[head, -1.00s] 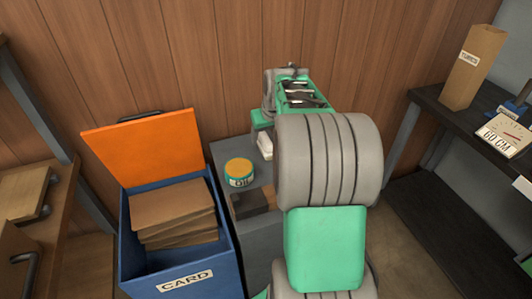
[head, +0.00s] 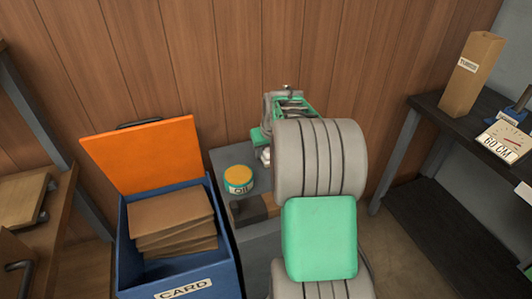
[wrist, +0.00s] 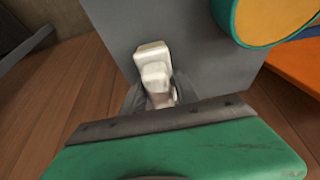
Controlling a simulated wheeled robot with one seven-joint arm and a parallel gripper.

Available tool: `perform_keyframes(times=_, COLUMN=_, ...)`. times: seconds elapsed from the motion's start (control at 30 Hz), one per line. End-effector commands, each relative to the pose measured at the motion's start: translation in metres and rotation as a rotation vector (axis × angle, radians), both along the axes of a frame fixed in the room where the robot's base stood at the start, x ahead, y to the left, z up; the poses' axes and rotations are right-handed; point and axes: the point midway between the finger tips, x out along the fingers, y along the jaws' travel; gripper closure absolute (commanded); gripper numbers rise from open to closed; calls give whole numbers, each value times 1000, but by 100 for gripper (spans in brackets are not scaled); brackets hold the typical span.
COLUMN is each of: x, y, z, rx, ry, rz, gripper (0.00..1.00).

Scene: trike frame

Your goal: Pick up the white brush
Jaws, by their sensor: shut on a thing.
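The white brush (wrist: 153,58) shows in the wrist view as a pale, blocky thing between the fingers of my gripper (wrist: 155,93). My gripper is shut on it, and the green and grey gripper body hides its near part. In the head view only a small white bit of the brush (head: 266,154) shows below the green gripper end (head: 262,143), over the grey surface (head: 229,157). I cannot tell whether the brush still touches that surface.
A tin with an orange-yellow lid, marked OIL (head: 239,180), stands on the grey surface close to the left of the gripper. A brown block (head: 248,209) lies in front of it. A blue CARD bin (head: 131,250) with a raised orange lid (head: 146,157) stands left.

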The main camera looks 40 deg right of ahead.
Motion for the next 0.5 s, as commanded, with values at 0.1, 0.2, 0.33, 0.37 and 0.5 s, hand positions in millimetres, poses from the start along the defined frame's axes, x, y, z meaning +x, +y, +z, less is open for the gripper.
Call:
perform_keyframes(times=0.1, x=0, y=0, z=0, rx=0, ry=0, rz=0, gripper=80)
perform_keyframes(times=0.2, x=0, y=0, z=0, rx=0, ry=0, rz=0, gripper=88)
perform_keyframes(times=0.33, x=0, y=0, z=0, rx=0, ry=0, rz=0, gripper=99)
perform_keyframes(times=0.37, x=0, y=0, z=0, rx=0, ry=0, rz=0, gripper=100)
perform_keyframes(times=0.5, x=0, y=0, z=0, rx=0, ry=-1, rz=0, gripper=100)
